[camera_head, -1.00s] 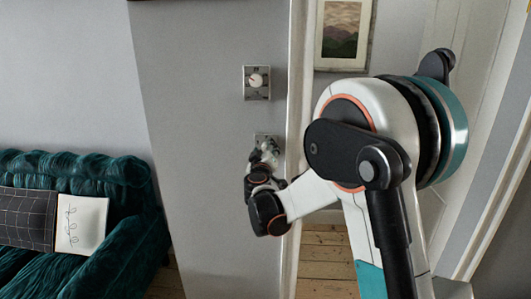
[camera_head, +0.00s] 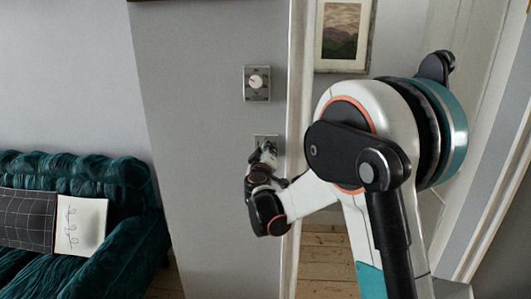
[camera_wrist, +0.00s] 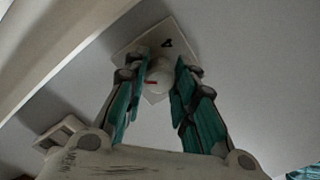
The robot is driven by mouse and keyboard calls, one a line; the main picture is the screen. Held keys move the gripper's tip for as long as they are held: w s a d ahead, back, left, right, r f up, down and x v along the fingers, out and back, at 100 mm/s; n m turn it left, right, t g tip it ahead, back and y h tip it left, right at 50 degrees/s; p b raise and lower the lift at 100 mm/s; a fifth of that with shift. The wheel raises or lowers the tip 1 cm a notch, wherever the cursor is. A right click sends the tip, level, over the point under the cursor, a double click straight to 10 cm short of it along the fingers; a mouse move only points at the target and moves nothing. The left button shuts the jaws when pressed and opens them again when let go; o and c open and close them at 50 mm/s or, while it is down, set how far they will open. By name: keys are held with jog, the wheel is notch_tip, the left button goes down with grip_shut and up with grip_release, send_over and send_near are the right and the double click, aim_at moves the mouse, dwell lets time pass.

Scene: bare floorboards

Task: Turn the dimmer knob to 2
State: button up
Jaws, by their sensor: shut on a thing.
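In the wrist view a round pale knob (camera_wrist: 158,79) with a short red mark sits on a square plate (camera_wrist: 155,98) with a dark character, which looks like a 4, near its top corner. My gripper (camera_wrist: 160,72) has its two teal-padded fingers on either side of this knob and is shut on it. In the head view my gripper (camera_head: 266,152) is at the lower wall plate (camera_head: 262,138), and hides the knob there.
A white door frame (camera_head: 296,120) runs close to the right of the plates. A framed picture (camera_head: 342,35) hangs beyond it. A green sofa (camera_head: 110,170) with cushions stands at the left. The grey wall (camera_head: 205,150) left of the plates is clear.

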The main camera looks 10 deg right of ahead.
jog(key=n, duration=0.6)
jog(key=shift+n+b, duration=0.35)
jog(key=shift+n, duration=0.05)
dwell(0.4)
jog(key=o, duration=1.1)
jog(key=shift+c, duration=0.2)
jog(key=v, duration=1.2)
jog(key=shift+r, duration=0.1)
